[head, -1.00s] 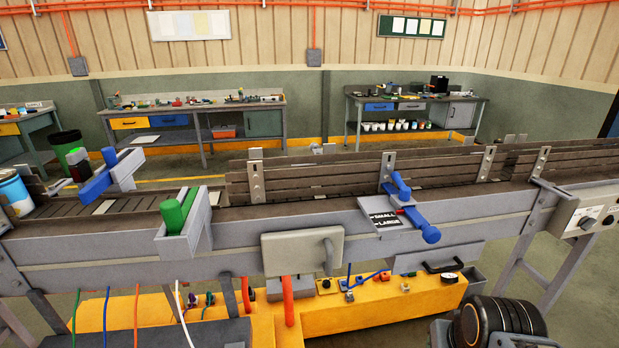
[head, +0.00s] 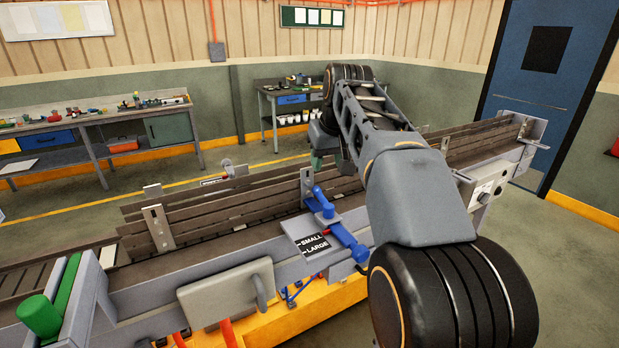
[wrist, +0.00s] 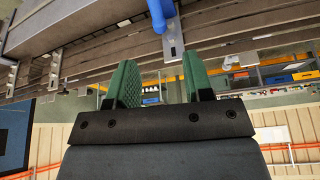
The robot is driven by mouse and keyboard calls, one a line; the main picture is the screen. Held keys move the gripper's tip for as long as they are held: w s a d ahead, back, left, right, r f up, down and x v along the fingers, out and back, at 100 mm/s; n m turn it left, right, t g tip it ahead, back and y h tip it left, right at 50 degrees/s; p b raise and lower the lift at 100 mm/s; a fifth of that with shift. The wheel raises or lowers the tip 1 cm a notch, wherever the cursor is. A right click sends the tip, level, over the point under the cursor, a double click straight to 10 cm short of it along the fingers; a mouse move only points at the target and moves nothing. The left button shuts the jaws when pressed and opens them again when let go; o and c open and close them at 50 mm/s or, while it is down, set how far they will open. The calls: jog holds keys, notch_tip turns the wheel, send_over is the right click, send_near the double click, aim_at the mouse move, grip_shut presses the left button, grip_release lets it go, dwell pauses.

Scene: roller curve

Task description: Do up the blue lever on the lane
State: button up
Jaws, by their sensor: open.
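The blue lever (head: 344,238) is on the near side rail of the lane (head: 200,212), beside a plate marked SMALL and LARGE (head: 312,243). A raised blue handle (head: 322,200) stands at its far end, and its bar slopes down toward the near side. A blue part also shows at the top of the wrist view (wrist: 160,14), by a metal bracket. My gripper (wrist: 160,82) has two green fingers, apart, with nothing between them. In the head view my arm reaches over the lane, and the gripper is partly hidden, beyond and above the lever.
A green handle (head: 42,316) sits in a grey bracket at the lower left. A grey box (head: 226,294) hangs on the lane's near side. Slatted guard rails and upright metal brackets (head: 158,228) line the lane. Workbenches and a blue door (head: 540,85) stand behind.

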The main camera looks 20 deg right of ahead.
aim_at(319, 191)
jog(key=x, duration=0.4)
jog(key=w+x, duration=0.1)
jog(key=x, duration=0.8)
jog(key=shift+w+d+r+p, duration=0.2)
jog(key=shift+w+d+p, duration=0.05)
jog(key=shift+d+p, duration=0.1)
grip_shut()
